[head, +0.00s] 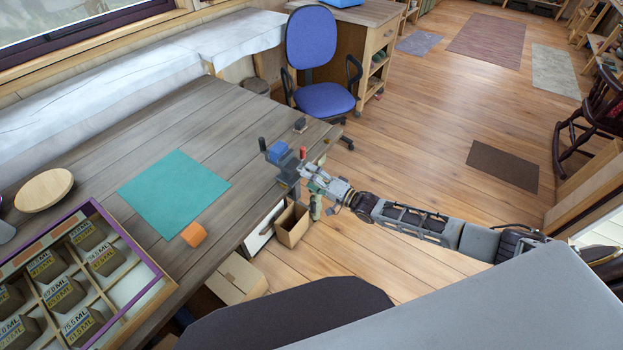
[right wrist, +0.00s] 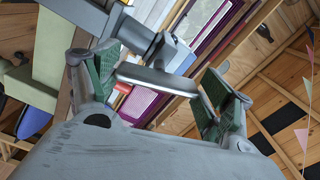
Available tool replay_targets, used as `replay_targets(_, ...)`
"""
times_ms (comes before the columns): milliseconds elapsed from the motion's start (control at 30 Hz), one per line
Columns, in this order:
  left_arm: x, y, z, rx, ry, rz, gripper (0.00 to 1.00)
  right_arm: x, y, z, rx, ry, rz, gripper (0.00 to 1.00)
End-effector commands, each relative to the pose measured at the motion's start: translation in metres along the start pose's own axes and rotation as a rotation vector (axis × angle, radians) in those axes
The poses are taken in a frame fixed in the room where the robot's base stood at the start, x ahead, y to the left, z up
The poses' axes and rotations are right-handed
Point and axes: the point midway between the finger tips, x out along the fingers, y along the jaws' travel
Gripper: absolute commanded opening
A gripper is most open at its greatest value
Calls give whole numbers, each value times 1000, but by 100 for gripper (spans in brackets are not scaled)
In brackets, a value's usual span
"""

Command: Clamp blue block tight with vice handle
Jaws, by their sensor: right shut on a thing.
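A grey vice (head: 286,172) is fixed at the right edge of the workbench; part of it also shows in the right wrist view (right wrist: 90,14). The blue block (head: 277,151) sits at the top of the vice, between its jaws as far as I can see. The vice handle (right wrist: 158,80) is a grey bar that spans between the green-padded fingers of my right gripper (right wrist: 160,92). That gripper (head: 311,172) is shut on the bar, just right of the vice. A red piece (head: 303,152) shows beside it. My left gripper is out of view.
The workbench (head: 130,145) carries a teal mat (head: 174,192), an orange piece (head: 193,235), a wooden bowl (head: 44,190) and a compartment tray (head: 128,237). A small dark object (head: 300,125) lies behind the vice. An open cardboard box (head: 291,225) stands below, and a blue chair (head: 318,60) beyond.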

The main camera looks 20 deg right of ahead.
Motion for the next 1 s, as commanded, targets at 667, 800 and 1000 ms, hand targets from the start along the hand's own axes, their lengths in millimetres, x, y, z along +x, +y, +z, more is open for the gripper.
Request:
replay_targets(667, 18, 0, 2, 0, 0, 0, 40, -1, 1, 3, 446, -3, 5, 56)
replay_targets(800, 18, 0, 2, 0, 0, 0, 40, -1, 1, 3, 463, -3, 6, 56)
replay_targets(1000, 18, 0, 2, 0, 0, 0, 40, -1, 0, 3, 466, -3, 6, 56)
